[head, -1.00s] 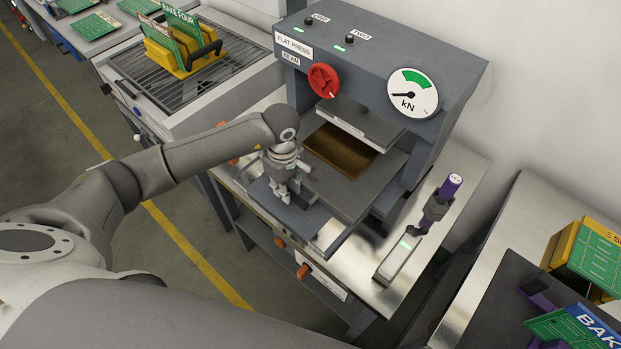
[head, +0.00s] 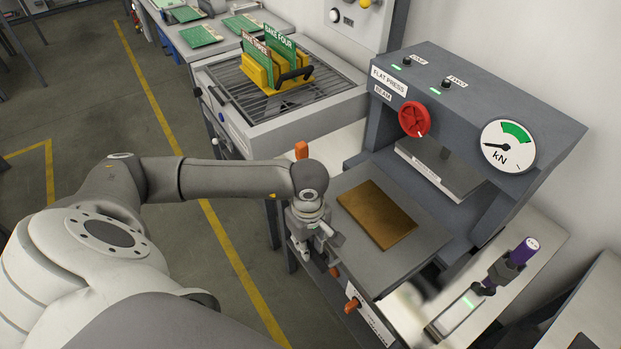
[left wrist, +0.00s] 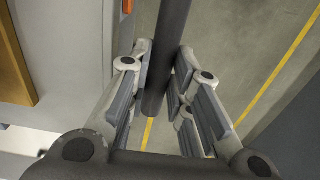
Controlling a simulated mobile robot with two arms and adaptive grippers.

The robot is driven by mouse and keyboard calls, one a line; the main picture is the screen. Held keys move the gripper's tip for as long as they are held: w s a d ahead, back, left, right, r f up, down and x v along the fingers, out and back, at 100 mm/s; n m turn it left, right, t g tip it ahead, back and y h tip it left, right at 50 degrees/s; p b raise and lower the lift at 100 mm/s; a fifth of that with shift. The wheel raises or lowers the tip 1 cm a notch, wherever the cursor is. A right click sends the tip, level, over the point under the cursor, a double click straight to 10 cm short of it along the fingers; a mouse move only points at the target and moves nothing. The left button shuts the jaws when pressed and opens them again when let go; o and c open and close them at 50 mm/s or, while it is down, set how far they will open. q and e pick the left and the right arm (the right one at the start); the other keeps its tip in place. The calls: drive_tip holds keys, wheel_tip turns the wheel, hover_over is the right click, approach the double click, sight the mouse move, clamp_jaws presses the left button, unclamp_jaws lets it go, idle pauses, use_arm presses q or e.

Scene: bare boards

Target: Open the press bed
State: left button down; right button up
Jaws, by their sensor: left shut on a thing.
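The flat press (head: 465,120) stands at the right of the head view. Its grey bed (head: 425,240) sticks out in front of the press head, and a flat brown sheet (head: 377,214) lies on it. My left gripper (head: 318,245) is at the bed's front left edge. In the left wrist view, my left gripper (left wrist: 158,90) is shut around a dark round handle bar (left wrist: 166,50). In the head view the gripper mostly hides this bar. The brown sheet's edge (left wrist: 18,60) shows at the left of the wrist view. My right gripper is not in view.
A red knob (head: 413,119) and a kN dial (head: 508,145) are on the press front. A purple-handled tool (head: 515,258) stands right of the bed. A grill-topped unit with a yellow board rack (head: 272,72) stands behind left. Open floor lies left.

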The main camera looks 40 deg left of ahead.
use_arm(q)
drive_tip(key=c, duration=1.3)
unclamp_jaws()
drive_tip(key=shift+r, duration=0.1)
wheel_tip(320, 180, up, 12)
drive_tip(key=shift+f, duration=0.1)
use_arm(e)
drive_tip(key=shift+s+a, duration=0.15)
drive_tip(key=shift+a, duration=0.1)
